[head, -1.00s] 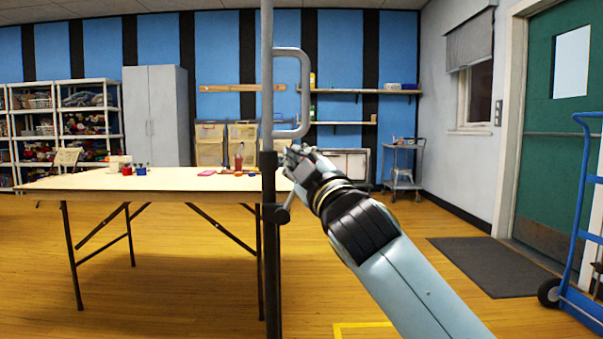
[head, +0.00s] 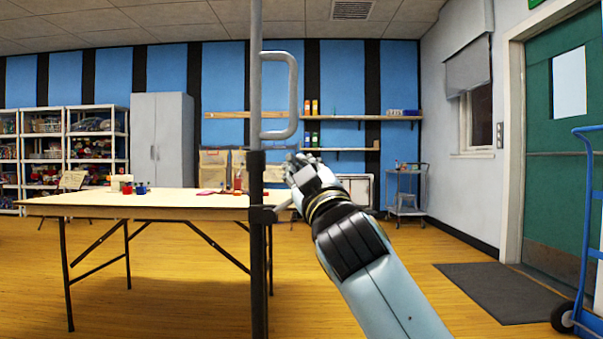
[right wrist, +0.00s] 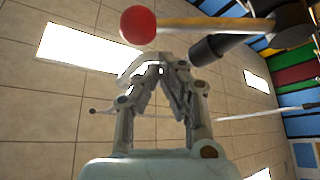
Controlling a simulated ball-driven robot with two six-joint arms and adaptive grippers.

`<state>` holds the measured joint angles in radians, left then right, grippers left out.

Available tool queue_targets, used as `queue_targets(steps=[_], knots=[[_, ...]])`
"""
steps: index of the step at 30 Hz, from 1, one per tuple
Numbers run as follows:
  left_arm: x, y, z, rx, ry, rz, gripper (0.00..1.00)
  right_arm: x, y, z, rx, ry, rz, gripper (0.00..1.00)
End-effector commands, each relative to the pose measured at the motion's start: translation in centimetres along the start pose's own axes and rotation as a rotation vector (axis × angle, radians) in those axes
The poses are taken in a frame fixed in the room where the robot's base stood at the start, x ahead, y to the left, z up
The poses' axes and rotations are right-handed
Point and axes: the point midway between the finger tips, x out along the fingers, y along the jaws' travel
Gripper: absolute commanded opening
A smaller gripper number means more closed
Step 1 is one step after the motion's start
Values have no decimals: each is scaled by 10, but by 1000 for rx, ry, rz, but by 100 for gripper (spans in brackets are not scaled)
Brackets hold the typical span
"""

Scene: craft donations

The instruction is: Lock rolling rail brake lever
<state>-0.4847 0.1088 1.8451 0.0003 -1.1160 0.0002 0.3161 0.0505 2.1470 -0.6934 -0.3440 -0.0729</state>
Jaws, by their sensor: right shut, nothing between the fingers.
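A grey upright pole (head: 256,80) with a D-shaped handle (head: 294,95) rises from a black sleeve (head: 257,240) in the head view. My right gripper (head: 299,162) is just right of the sleeve, above the lever in the picture. In the right wrist view, my right gripper (right wrist: 155,70) is shut and empty. A red ball knob (right wrist: 138,25) on a tan rod shows beyond its fingertips, apart from them. My left gripper is not in view.
A folding table (head: 130,204) with small craft items stands behind the pole on the left. A blue hand truck (head: 588,250) stands at the right edge, near the green door (head: 560,150).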

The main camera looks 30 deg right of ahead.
Motion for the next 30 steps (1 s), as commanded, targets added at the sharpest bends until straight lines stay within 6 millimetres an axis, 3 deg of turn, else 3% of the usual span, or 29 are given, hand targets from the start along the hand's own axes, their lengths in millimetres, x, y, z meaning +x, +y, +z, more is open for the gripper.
queue_targets(steps=[6, 26, 30], knots=[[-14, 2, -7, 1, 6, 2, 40, -1, -2, 2, 1, 0, 0, 0], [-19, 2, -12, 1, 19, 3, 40, 0, -1, 0, 0, 1, 0, 0], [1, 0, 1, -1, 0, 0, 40, 6, 3, -6, 1, 2, 0, 0]])
